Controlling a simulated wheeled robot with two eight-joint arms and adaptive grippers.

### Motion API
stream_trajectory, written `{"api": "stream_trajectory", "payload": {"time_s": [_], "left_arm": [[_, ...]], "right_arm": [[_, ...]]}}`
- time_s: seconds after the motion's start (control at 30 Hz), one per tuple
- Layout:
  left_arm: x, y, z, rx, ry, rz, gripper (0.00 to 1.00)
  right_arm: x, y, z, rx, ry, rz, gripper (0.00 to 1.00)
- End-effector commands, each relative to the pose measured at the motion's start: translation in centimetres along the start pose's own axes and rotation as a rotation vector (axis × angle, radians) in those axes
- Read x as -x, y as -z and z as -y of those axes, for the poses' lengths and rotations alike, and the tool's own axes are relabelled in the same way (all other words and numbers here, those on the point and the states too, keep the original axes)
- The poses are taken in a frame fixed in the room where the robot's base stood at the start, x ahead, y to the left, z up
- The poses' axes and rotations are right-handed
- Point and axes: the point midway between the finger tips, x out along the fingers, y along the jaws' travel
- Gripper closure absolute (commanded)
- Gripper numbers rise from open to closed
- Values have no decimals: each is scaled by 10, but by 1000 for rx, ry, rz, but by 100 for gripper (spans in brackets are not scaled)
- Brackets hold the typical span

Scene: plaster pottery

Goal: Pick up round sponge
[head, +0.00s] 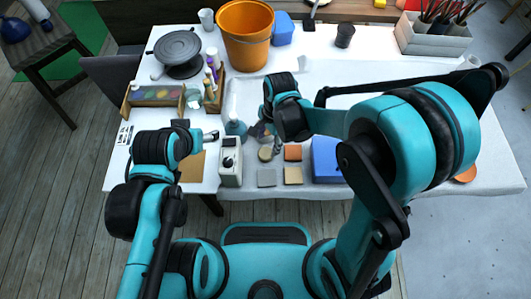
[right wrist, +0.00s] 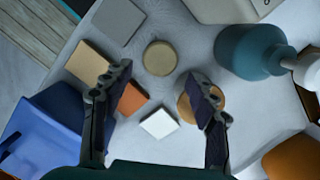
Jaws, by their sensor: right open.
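A round tan sponge (right wrist: 160,57) lies flat on the white table in the right wrist view, ahead of my right gripper's fingertips. It also shows in the head view (head: 265,153) near the table's front edge. A second round, darker tan piece (right wrist: 187,108) is partly hidden behind one finger in the wrist view. My right gripper (right wrist: 160,82) is open and empty, its fingers spread above the small pieces. In the head view, its fingertips (head: 267,135) are partly hidden by the arm. My left gripper (head: 209,136) is over the table's left part, too small to read.
Orange (head: 293,152), tan (head: 293,175) and grey (head: 266,177) square pieces lie close by, with a white piece (right wrist: 159,123). A blue box (head: 327,165), white device (head: 230,165) and teal bottle (head: 236,128) flank them. An orange bucket (head: 246,40) stands behind.

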Motion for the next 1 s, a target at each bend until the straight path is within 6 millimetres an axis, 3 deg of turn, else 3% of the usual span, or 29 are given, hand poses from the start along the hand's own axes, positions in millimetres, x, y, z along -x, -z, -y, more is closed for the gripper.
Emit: {"api": "stream_trajectory", "payload": {"time_s": [0.4,0.7,0.8,1.0], "left_arm": [[-22,-16,0,0,0,0,33],[-22,-16,0,0,0,0,33],[-22,-16,0,0,0,0,33],[-22,-16,0,0,0,0,33]], "right_arm": [[-59,1,1,1,2,-1,42],[-63,0,0,1,2,-1,42],[-63,1,0,1,2,-1,66],[-63,1,0,2,3,-1,68]]}}
